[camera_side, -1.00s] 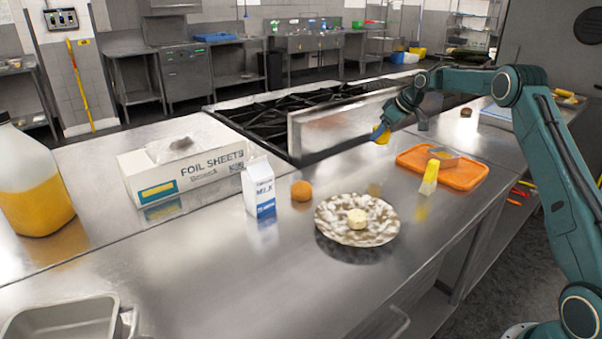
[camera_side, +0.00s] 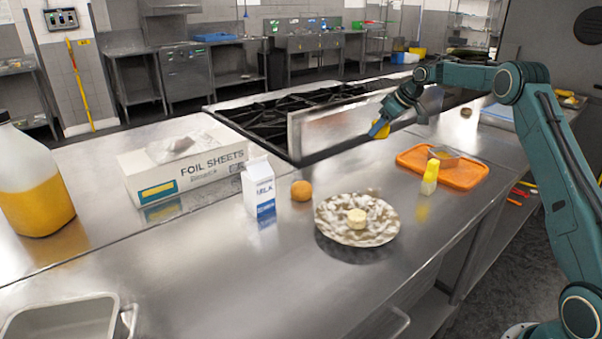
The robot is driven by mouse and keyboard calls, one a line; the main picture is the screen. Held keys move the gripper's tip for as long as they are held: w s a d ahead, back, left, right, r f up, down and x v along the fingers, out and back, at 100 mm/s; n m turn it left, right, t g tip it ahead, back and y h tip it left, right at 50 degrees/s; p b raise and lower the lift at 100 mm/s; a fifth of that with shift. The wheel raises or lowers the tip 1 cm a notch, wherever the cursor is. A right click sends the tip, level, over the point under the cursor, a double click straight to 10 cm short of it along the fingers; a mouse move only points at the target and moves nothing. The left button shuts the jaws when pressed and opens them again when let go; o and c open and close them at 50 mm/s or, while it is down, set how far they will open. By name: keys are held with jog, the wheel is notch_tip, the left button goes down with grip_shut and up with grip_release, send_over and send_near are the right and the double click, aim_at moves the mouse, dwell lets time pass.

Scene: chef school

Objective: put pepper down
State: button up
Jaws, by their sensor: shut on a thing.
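My gripper (camera_side: 386,119) hangs over the steel counter, to the left of and above the orange tray. It is shut on a small yellow thing with some blue beside it, the pepper (camera_side: 379,130), held above the counter in front of the upright steel panel. The pepper's shape is hard to make out at this size, and the jaws partly hide it. No contact between the pepper and the counter shows.
An orange tray (camera_side: 412,161) bears a small container; a yellow shaker-like thing (camera_side: 429,178) stands at its left front edge. A foil-covered plate (camera_side: 330,224), an orange ball-like fruit (camera_side: 301,190), a milk carton (camera_side: 258,188) and a foil box (camera_side: 190,170) stand leftward.

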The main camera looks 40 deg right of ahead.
jog(key=s+a+n, duration=0.1)
jog(key=s+a, duration=0.2)
jog(key=a, duration=0.7)
jog(key=s+a+f+y, duration=0.1)
jog(key=s+a, duration=0.2)
jog(key=a, duration=0.7)
jog(key=s+a+n, duration=0.1)
jog(key=s+a, duration=0.2)
jog(key=a, duration=0.7)
jog(key=w+a+n+g+y, duration=0.2)
jog(key=a+n, duration=0.3)
jog(key=a, duration=1.3)
jog(key=w+a+n+g+y, duration=0.25)
jog(key=a+n, duration=0.25)
jog(key=a, duration=1.3)
jog(key=shift+n+h, duration=0.25)
jog(key=shift+n, duration=0.05)
jog(key=shift+s+a+f, duration=0.1)
jog(key=shift+s+f, duration=0.05)
jog(key=shift+f, duration=2.05)
jog(key=shift+s+a+f, duration=0.1)
jog(key=shift+s+f, duration=0.05)
jog(key=shift+f, duration=2)
jog(key=shift+f, duration=0.15)
jog(key=o, duration=1)
